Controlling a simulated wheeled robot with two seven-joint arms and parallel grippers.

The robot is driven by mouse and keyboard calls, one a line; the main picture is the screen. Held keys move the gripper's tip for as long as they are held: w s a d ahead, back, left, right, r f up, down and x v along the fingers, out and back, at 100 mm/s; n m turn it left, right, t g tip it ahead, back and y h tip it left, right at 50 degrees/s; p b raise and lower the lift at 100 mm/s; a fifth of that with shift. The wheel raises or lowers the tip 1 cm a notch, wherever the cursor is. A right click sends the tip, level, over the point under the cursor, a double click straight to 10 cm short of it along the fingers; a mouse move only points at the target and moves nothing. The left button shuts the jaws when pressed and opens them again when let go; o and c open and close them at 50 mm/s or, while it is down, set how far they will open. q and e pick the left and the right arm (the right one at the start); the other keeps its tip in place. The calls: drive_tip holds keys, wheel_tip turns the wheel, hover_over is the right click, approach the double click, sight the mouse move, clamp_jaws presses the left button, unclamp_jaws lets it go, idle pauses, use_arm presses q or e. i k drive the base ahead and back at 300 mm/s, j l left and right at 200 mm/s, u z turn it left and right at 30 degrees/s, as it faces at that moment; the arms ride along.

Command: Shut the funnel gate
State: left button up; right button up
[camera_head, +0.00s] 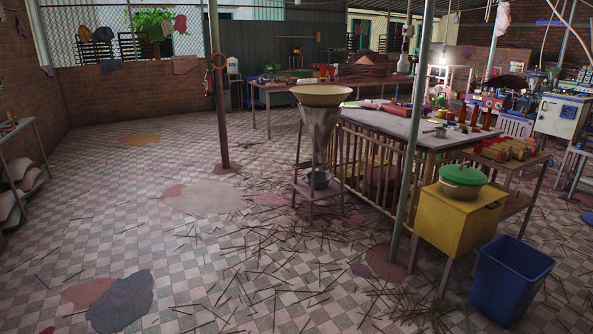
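A metal funnel (320,126) stands in the middle distance, a little right of the picture's centre. It has a wide tan top and narrows downward on a small metal stand (318,190). Neither of my grippers shows in the view.
A grey-topped table (405,128) stands right of the funnel. A post (218,100) rises to its left, another (412,150) to its right. A yellow cabinet (450,222) and blue bin (508,278) stand front right. Sticks litter the floor; the left floor is mostly clear.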

sight(309, 164)
drive_tip(key=i+z, duration=0.1)
drive_tip(key=i, duration=3.95)
drive_tip(key=j, duration=0.05)
